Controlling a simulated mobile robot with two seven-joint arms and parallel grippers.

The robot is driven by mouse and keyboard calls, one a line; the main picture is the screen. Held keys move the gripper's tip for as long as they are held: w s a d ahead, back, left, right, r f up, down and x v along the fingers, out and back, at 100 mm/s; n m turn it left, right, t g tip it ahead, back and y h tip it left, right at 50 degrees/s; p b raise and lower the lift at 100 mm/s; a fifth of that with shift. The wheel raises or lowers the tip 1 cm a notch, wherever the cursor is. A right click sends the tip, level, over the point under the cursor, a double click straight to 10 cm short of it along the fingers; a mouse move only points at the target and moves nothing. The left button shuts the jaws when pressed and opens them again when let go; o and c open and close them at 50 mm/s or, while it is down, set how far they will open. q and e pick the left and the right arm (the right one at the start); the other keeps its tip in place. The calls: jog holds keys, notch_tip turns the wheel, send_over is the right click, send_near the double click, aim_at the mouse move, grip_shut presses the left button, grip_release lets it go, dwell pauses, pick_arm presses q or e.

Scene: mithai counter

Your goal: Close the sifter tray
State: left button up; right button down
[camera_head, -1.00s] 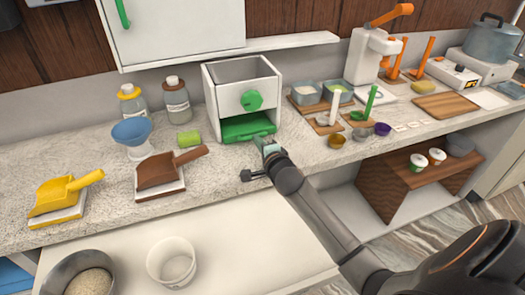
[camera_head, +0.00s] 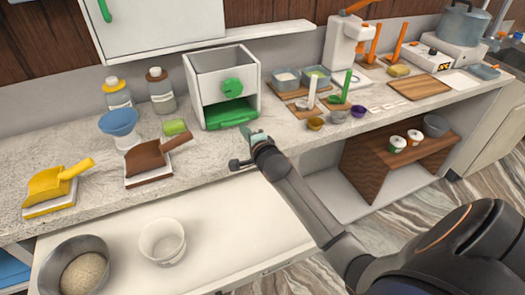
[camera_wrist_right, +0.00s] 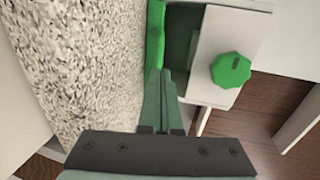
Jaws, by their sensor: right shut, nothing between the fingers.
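The sifter (camera_head: 222,86) is a white box with an open top and a green knob (camera_head: 232,87) on its front, standing at the back of the counter. Its green tray (camera_head: 229,114) sticks out at the bottom front. My right gripper (camera_head: 252,140) is shut and empty, just in front of the tray's right part. In the right wrist view the shut fingertips (camera_wrist_right: 163,75) point at the end of the green tray (camera_wrist_right: 156,35), very close to it; I cannot tell whether they touch. The green knob shows there too (camera_wrist_right: 230,70). My left gripper is not in view.
A green cup (camera_head: 175,127), a blue funnel (camera_head: 119,122) and a brown scoop (camera_head: 158,161) stand left of the sifter. Small bowls, including a brown one (camera_head: 315,123), lie to its right. An open drawer (camera_head: 215,225) below holds a white tub (camera_head: 163,243) and a metal bowl (camera_head: 48,262).

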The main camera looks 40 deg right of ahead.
jog(key=v, duration=1)
jog(key=shift+f, duration=0.15)
